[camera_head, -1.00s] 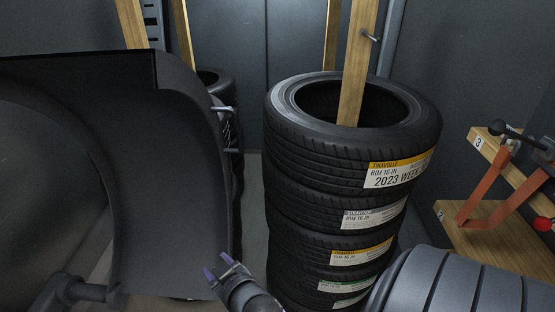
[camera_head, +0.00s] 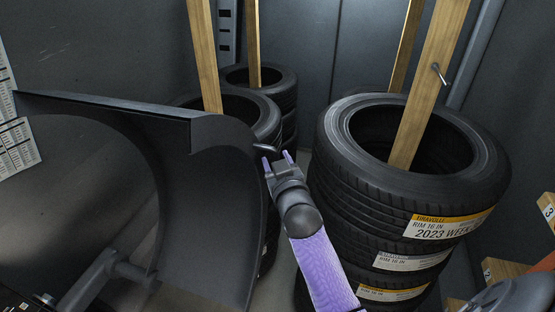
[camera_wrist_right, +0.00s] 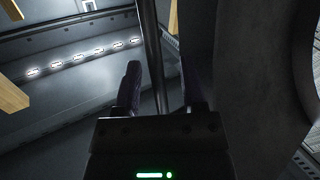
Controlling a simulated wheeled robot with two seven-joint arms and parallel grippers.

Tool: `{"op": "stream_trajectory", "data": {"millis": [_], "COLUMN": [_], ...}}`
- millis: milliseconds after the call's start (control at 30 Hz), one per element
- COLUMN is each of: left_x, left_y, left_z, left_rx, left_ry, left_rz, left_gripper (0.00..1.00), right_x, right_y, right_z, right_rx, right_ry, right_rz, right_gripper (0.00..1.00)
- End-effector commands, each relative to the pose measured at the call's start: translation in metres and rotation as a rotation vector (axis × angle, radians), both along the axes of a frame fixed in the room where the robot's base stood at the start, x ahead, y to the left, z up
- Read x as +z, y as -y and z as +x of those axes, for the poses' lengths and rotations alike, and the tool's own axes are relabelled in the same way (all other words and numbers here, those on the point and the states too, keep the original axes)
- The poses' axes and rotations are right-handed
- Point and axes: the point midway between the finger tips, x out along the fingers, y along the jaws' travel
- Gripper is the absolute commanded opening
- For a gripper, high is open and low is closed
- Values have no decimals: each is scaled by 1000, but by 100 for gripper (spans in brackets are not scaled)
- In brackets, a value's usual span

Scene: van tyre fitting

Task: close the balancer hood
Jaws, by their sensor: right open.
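The balancer hood (camera_head: 213,200) is the large dark curved cover on the left of the head view. It appears raised, and its right edge carries a small handle (camera_head: 266,148). My right gripper (camera_head: 277,158) is open beside that edge, with its fingertips close to the handle. In the right wrist view, a dark bar (camera_wrist_right: 153,50), likely the handle, runs between the spread fingers of the gripper (camera_wrist_right: 160,92). The dark curved surface of the hood (camera_wrist_right: 250,85) fills the right there. I cannot tell whether a finger touches the bar. My left gripper is not in view.
A tall tyre stack (camera_head: 345,165) with white and yellow labels stands just right of my right arm. More tyres (camera_head: 262,80) and wooden posts (camera_head: 204,60) stand behind the hood. A narrow gap lies between the hood and the near stack.

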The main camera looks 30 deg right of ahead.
Motion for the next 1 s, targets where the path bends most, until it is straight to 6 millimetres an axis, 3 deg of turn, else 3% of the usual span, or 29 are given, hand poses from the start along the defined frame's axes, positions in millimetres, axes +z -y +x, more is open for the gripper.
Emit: {"op": "stream_trajectory", "data": {"millis": [200, 433, 467, 1000], "left_x": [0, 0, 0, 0], "left_y": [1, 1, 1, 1], "left_z": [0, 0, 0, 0], "left_rx": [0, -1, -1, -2], "left_ry": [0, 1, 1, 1], "left_rz": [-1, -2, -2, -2], "left_gripper": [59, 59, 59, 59], "right_x": [0, 0, 0, 0], "right_y": [0, 0, 0, 0], "right_z": [0, 0, 0, 0], "right_rx": [0, 0, 0, 0], "right_ry": [-1, -1, -1, -1], "right_rz": [0, 0, 0, 0], "right_gripper": [51, 2, 0, 0]}}
